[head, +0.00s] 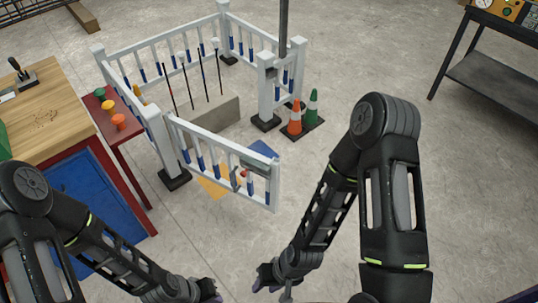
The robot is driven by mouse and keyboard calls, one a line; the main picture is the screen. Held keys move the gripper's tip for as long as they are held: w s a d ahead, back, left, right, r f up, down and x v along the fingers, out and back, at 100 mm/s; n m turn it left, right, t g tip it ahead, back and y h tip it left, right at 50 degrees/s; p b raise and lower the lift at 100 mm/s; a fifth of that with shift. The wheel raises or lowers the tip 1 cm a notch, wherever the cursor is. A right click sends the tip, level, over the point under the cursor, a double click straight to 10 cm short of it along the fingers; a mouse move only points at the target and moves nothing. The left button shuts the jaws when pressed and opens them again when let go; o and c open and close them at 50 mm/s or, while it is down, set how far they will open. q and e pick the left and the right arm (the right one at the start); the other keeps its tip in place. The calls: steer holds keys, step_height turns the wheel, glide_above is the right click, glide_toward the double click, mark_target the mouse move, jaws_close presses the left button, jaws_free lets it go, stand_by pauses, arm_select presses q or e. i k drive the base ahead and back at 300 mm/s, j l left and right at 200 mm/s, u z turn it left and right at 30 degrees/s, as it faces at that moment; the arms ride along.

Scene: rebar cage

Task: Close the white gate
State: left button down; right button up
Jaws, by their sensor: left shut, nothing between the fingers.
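The white gate (219,148) has white rails and balusters with blue lower parts. It hangs from the left front post (162,143) and stands swung outward towards me, its free end well apart from the right front post (265,92). A grey latch (256,168) with a small red part sits near the gate's free end. My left gripper (209,293) is at the bottom edge, below the gate and apart from it; it is shut and empty. My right gripper (267,280) is below the gate's free end, apart from it; its fingers are too unclear to judge.
A white fence (150,52) encloses several thin rods and a grey block (213,116). Orange (295,117) and green (313,106) cones stand right of the opening. A wooden-topped bench (45,115) and red table (118,110) stand left. Floor right of the gate is clear.

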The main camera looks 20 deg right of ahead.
mark_target(271, 167)
steer(key=i+l, duration=0.2)
steer(key=l, duration=0.2)
steer(key=i+l+z, duration=0.15)
steer(key=l, duration=0.2)
steer(key=i+l, duration=0.25)
steer(key=l, duration=0.15)
steer(key=z, duration=0.05)
